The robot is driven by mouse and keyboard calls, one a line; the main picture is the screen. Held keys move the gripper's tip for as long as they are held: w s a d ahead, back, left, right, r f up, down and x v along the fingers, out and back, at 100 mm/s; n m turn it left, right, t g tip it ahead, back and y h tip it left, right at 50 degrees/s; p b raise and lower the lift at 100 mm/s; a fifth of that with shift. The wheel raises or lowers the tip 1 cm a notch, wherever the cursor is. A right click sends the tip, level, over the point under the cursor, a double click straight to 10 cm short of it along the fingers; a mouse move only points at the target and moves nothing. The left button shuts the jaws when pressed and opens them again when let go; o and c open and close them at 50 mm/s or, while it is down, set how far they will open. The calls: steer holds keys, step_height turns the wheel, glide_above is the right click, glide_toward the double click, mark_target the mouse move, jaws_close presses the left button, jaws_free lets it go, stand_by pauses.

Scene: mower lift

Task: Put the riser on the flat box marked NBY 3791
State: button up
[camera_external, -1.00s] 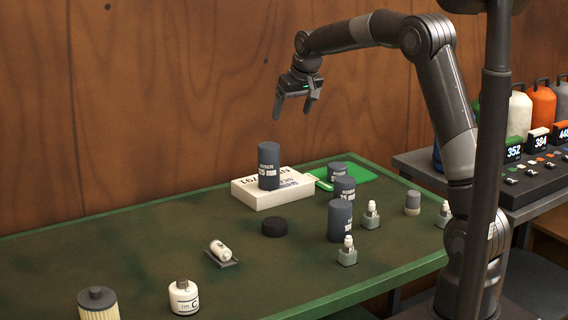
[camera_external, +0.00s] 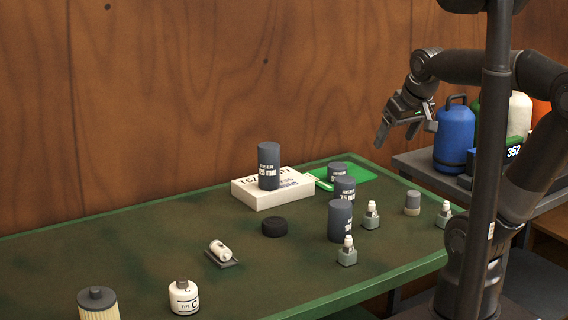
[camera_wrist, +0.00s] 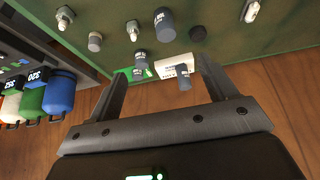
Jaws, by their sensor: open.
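A dark grey riser (camera_external: 269,166) with white lettering stands upright on the white flat box (camera_external: 290,189) on the green table. The box's lettering appears upside down and reads partly as 3791. In the wrist view the riser (camera_wrist: 184,78) and the box (camera_wrist: 170,67) lie beyond the fingertips. My gripper (camera_external: 408,134) is open and empty, raised above the table's right end, apart from everything.
A black cap (camera_external: 274,227), small white-topped bottles in grey holders (camera_external: 347,250), a tilted white bottle (camera_external: 219,251), a TYPE C bottle (camera_external: 183,297) and a filter (camera_external: 98,303) stand about the table. A blue canister (camera_external: 454,138) stands right of my gripper.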

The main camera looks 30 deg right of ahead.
steer(key=s+f, duration=0.1)
steer(key=s, duration=0.1)
steer(key=s+f, duration=0.1)
steer(key=shift+s, duration=0.4)
steer(key=shift+o, duration=0.4)
